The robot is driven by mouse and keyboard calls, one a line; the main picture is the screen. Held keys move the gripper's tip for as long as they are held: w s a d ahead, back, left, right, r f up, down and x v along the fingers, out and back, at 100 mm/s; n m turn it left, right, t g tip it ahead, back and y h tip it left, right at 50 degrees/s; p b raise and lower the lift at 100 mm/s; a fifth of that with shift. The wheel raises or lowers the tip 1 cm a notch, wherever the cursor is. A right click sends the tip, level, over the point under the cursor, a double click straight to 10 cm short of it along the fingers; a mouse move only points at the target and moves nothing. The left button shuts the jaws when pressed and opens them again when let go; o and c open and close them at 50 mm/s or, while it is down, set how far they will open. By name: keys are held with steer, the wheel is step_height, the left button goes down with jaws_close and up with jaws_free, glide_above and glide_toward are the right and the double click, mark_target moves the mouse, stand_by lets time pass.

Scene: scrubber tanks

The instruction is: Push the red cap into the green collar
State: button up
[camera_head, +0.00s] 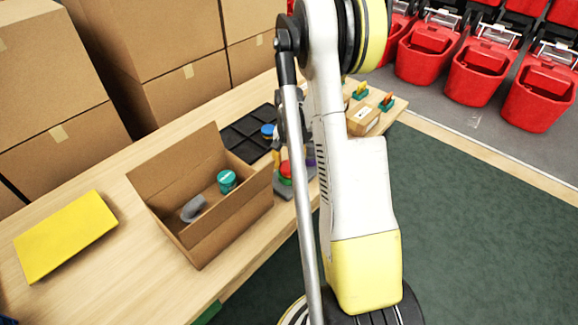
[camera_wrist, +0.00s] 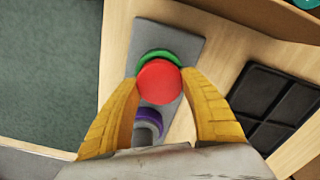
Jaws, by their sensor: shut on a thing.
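The red cap (camera_wrist: 159,82) is a round red disc between the yellow fingers of my gripper (camera_wrist: 160,85) in the wrist view. My gripper is shut on the cap. The green collar (camera_wrist: 146,55) shows as a green rim just beyond the cap and partly hidden by it. I cannot tell how far the cap is inside the collar. The collar stands on a grey base plate (camera_wrist: 185,42). In the head view the red cap (camera_head: 286,168) and the green collar (camera_head: 284,181) show small beside my arm, which hides part of the plate.
A purple ring (camera_wrist: 150,117) on a grey part stands on the same plate. A black divided tray (camera_wrist: 270,100) lies beside it. An open cardboard box (camera_head: 180,232) holds a teal-lidded container (camera_head: 227,180) and a grey curved part. A yellow slab (camera_head: 65,236) lies at left.

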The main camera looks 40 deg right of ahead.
steer(key=shift+f+b, duration=0.3)
steer(key=shift+f, duration=0.1)
steer(key=shift+c, duration=0.3)
steer(key=o, duration=1.6)
steer(key=shift+r+p, duration=2.15)
steer(key=shift+r, duration=1.35)
